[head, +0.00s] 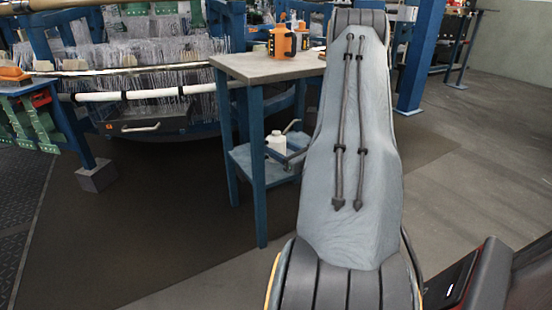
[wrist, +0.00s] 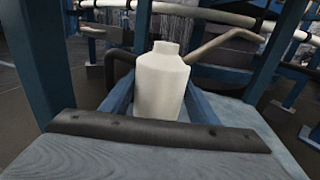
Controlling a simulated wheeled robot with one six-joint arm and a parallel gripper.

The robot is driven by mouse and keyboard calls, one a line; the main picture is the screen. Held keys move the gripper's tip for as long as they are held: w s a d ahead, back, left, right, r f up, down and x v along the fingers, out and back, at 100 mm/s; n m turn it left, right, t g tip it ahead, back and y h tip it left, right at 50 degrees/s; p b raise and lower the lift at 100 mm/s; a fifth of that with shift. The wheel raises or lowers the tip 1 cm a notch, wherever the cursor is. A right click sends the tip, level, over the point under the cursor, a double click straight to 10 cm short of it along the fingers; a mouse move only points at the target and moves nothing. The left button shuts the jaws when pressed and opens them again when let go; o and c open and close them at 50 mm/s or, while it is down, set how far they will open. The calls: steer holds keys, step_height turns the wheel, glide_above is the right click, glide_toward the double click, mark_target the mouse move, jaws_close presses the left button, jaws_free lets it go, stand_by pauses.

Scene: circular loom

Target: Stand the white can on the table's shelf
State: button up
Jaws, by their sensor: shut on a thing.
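The white can (head: 277,143) is upright at the level of the table's lower blue shelf (head: 243,160). In the wrist view the can (wrist: 161,85) stands in the middle, its narrower neck up, with a bent brownish spout to the right and a dark handle to the left. My gripper (wrist: 160,108) is shut on the can, a blue finger on each side. The can's base is hidden behind the dark bar in front, so I cannot tell whether it touches the shelf. In the head view my arm covers the shelf's right part.
The grey table top (head: 265,67) is above the shelf, with an orange and black tool (head: 282,42) on it. Blue table legs (head: 257,170) stand close around the gripper. The circular loom (head: 140,80) is behind at left. Open floor (head: 180,230) lies in front.

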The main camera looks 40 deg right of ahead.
steer(key=shift+w+f+b, duration=0.1)
steer(key=shift+f+b, duration=0.95)
steer(key=shift+f, duration=0.7)
steer(key=shift+f, duration=0.15)
steer(key=o, duration=1.4)
steer(key=shift+r, duration=0.2)
steer(key=s+p, duration=0.5)
steer(key=s, duration=0.7)
steer(key=shift+a+f, duration=0.1)
steer(key=shift+a, duration=0.05)
